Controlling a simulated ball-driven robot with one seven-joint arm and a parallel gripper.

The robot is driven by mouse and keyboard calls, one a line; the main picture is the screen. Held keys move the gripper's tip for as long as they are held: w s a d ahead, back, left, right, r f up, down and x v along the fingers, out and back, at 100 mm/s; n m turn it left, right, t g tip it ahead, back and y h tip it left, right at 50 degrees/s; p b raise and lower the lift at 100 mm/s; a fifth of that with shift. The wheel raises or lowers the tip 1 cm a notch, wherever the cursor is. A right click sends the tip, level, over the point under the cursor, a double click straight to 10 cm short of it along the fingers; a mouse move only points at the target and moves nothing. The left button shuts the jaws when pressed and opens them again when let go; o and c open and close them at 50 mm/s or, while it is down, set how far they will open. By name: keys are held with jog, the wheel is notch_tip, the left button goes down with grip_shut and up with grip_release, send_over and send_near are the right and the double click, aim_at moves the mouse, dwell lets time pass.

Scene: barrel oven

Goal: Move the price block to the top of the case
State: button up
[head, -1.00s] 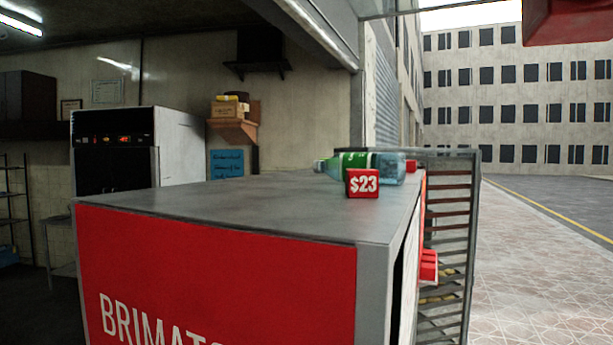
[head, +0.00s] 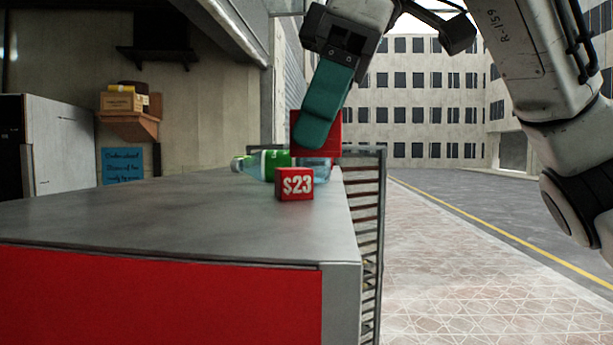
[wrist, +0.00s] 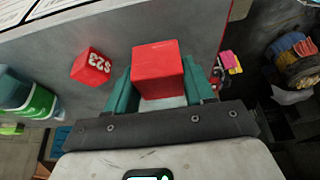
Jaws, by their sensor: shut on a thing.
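My gripper (head: 318,122) is shut on a plain-faced red price block (head: 333,142). In the wrist view the block (wrist: 158,70) sits between the two teal fingers, with the grey case top behind it. The grey case top (head: 170,220) lies below, close to its right edge. In the head view a finger hides part of the block, and I cannot tell whether it touches the case. Another red block marked $23 (head: 295,184) stands on the case top, in front of the held block and apart from it.
A green-labelled bottle (head: 268,164) lies on the case top behind the $23 block; it also shows in the wrist view (wrist: 38,102). A slatted rack (head: 369,200) stands along the case's right side. The near left of the case top is clear.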

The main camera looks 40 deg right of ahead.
aim_at(309, 215)
jog(key=shift+w+d+f, duration=0.1)
jog(key=shift+w+f, duration=0.8)
jog(key=shift+f, duration=0.3)
jog(key=shift+w+f, duration=0.15)
jog(key=shift+f, duration=1.55)
jog(key=shift+f, duration=0.1)
jog(key=o, duration=1.1)
jog(key=shift+o, duration=0.2)
jog(key=shift+r, duration=0.2)
jog(key=v, duration=1.1)
jog(key=shift+d+r+b, duration=0.15)
jog(key=shift+r+b, duration=0.15)
jog(key=shift+r, duration=0.05)
